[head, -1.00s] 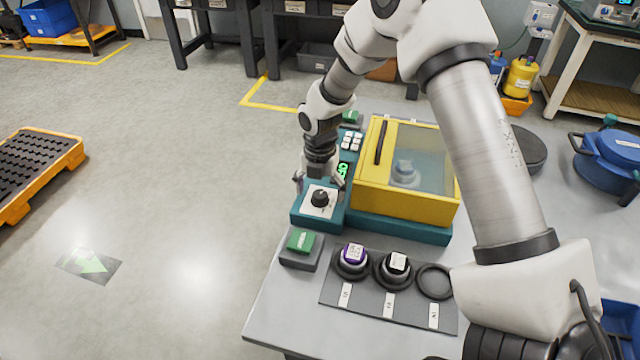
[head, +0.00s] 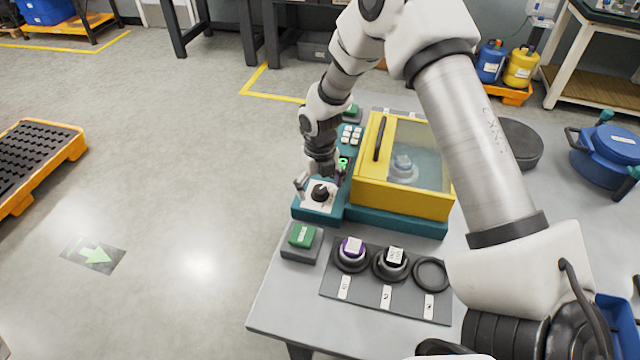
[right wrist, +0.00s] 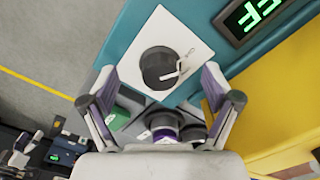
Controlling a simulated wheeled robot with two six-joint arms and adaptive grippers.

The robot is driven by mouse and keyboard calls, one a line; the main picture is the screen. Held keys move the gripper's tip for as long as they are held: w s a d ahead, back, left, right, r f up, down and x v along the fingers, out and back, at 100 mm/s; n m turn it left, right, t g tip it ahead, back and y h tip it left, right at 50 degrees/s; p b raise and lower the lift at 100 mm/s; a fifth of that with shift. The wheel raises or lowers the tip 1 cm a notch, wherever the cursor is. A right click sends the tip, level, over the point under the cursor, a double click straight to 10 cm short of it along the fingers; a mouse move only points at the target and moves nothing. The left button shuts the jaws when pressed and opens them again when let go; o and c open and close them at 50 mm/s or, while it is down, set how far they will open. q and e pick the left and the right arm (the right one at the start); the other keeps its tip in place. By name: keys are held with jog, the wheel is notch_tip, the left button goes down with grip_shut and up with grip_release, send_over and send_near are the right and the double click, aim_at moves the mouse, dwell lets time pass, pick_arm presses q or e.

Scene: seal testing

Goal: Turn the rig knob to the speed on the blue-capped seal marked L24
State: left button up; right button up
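The rig knob (head: 320,192) is a round black knob on a white plate at the near-left corner of the teal rig. In the right wrist view the knob (right wrist: 159,68) shows a white pointer mark. My right gripper (head: 319,184) is open above the knob. In the right wrist view its fingers (right wrist: 158,80) are spread to either side of the knob, apart from it. A bluish-grey seal (head: 403,167) sits behind the rig's tinted window; its marking cannot be read. The green display (right wrist: 254,16) is partly cut off. My left gripper is out of view.
The yellow rig lid (head: 365,180) is down, right of the knob. A green button (head: 301,235) on a grey box is in front.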

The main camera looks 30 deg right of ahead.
jog(key=c, duration=1.4)
jog(key=m, duration=0.1)
jog(key=m+p, duration=0.1)
jog(key=shift+r+m, duration=0.2)
jog(key=shift+m, duration=0.1)
jog(key=m+p, duration=0.2)
jog(key=m, duration=0.4)
jog(key=shift+p, duration=0.4)
jog(key=m+p, duration=0.1)
jog(key=m, duration=0.4)
jog(key=shift+p, duration=0.35)
jog(key=shift+f+m, duration=0.1)
jog(key=shift+m, duration=0.7)
jog(key=shift+f+m, duration=0.15)
jog(key=shift+m, duration=0.35)
jog(key=o, duration=1.5)
